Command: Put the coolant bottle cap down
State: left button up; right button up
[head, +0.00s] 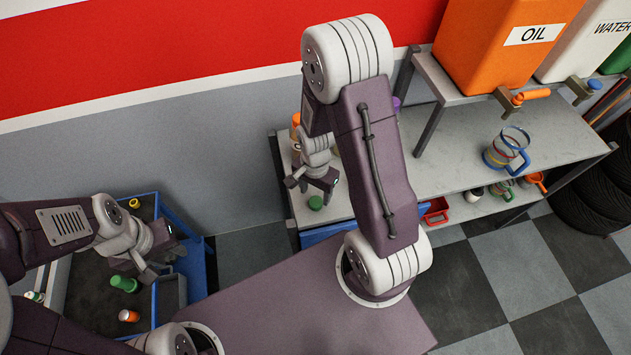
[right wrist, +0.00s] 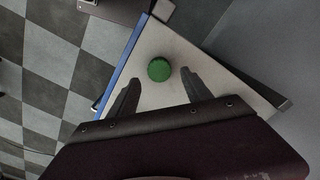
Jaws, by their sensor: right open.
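A green cap (head: 315,203), which I take to be the coolant bottle cap, lies on the light grey bench top (head: 335,208). My right gripper (head: 312,186) is above it, pointing down. In the right wrist view the fingers are spread apart and the cap (right wrist: 159,69) lies just beyond their tips, with clear space on both sides. My left gripper (head: 163,264) is over the blue-edged cart at the left; its jaw opening is not clear. A green bottle (head: 125,283) is in that cart beside the left gripper.
The blue cart (head: 178,215) also holds an orange-and-white can (head: 129,315) and a yellow-topped item (head: 134,203). Bottles stand behind my right gripper. An orange oil tank (head: 500,50) and a jug (head: 508,150) are at the right. The bench's blue edge (right wrist: 120,68) is close to the cap.

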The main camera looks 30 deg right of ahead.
aim_at(315, 201)
jog(key=s+a+r+n+t, duration=0.1)
jog(key=s+r+n, duration=0.3)
jog(key=r+n, duration=0.7)
jog(key=shift+a+r, duration=0.2)
jog(key=shift+a, duration=0.45)
